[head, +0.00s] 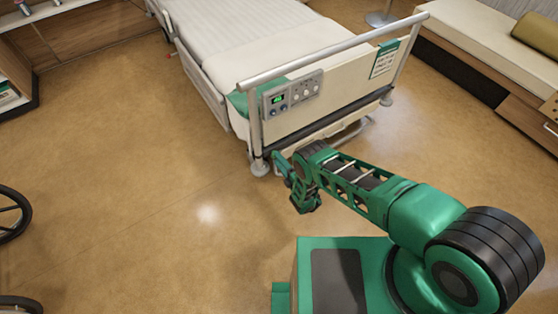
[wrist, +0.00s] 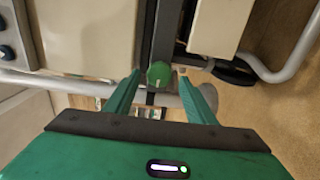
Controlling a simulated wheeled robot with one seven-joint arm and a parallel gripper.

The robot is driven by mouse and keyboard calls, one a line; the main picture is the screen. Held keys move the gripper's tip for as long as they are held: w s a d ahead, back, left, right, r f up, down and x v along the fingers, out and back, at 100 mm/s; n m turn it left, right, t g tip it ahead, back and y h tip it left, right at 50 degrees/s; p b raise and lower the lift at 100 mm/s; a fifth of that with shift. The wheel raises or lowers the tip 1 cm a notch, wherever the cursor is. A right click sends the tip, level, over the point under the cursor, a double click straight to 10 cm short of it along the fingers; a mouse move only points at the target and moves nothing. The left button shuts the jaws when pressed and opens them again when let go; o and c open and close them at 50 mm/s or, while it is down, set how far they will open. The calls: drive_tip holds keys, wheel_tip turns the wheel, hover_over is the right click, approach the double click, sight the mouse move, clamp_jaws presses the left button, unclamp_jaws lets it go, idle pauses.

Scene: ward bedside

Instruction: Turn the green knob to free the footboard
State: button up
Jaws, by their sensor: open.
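The green knob (wrist: 159,74) shows in the wrist view, round with a small pale mark, at the lower part of the bed end beside a dark upright bar. My gripper (wrist: 160,92) is open, with one green finger to the left of the knob and one to the right. Both fingers look apart from the knob; the exact depth is hard to tell. In the head view my gripper (head: 281,160) is low at the near left corner of the footboard (head: 340,95), and the knob is hidden there. The footboard stands upright at the bed's end.
A control panel (head: 291,93) with a lit display hangs on the footboard under the grey top rail (head: 335,52). A grey curved tube (wrist: 290,60) runs right of the knob. A wheelchair wheel (head: 12,213) is at the left edge. The floor (head: 150,190) left of my arm is clear.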

drive_tip(key=v, duration=0.9)
drive_tip(key=shift+s+d, duration=0.15)
drive_tip(key=shift+d, duration=0.05)
drive_tip(key=shift+f, duration=0.1)
